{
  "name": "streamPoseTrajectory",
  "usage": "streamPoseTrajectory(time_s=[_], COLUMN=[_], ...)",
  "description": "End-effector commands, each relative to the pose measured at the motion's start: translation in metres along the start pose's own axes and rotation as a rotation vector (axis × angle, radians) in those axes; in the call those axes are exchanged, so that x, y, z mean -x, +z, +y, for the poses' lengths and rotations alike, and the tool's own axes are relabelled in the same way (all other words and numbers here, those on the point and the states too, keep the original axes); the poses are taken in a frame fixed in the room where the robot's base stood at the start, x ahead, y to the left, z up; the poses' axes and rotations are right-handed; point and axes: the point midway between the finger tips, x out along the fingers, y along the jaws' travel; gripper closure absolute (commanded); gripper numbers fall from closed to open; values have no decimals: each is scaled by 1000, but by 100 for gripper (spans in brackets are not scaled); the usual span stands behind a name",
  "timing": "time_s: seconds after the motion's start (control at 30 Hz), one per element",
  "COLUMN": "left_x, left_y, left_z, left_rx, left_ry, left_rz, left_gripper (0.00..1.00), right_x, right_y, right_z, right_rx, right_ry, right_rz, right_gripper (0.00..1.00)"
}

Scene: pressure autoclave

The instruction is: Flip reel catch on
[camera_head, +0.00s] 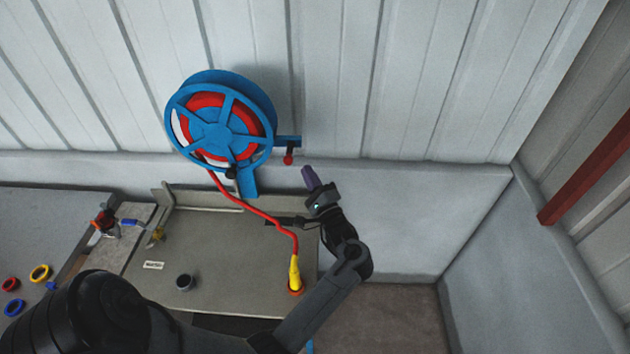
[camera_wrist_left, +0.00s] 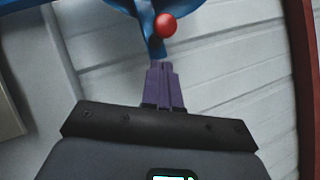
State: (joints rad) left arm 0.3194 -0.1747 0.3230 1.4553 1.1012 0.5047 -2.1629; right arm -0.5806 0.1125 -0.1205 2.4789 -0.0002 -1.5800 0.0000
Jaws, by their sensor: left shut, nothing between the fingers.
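The blue hose reel (camera_head: 220,120) is mounted on the pale wall, with red hose wound on it. A small catch with a red ball knob (camera_head: 288,160) sticks out on a blue bracket (camera_head: 287,141) at the reel's right. My left gripper (camera_head: 308,173) has purple fingers and is just below and right of the knob. In the left wrist view, the fingers (camera_wrist_left: 161,68) are shut and empty, pointing up at the blue bracket. The red knob (camera_wrist_left: 165,26) is just beyond the fingertips, apart from them in the picture. My right gripper is not in view.
A red hose (camera_head: 262,213) runs down from the reel to a yellow nozzle (camera_head: 295,272) on the grey bench (camera_head: 220,250). A dark knob (camera_head: 185,282) and a valve fitting (camera_head: 106,222) are further left. The wall right of the gripper is clear.

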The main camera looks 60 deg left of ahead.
Motion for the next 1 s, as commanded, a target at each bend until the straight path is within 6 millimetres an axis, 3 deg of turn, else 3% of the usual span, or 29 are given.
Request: streamPoseTrajectory(time_s=[0.2, 0.77, 1.0], left_x=[-10, -13, -27], left_y=[12, 17, 37], left_z=[-5, -5, 2], left_rx=[3, 3, -1], left_ry=[-4, -4, -5], left_rz=[10, 13, 12], left_gripper=[100, 100, 100], right_x=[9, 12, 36], right_y=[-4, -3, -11], right_z=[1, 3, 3], right_rx=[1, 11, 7], right_ry=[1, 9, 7], right_rz=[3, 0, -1], right_gripper=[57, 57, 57])
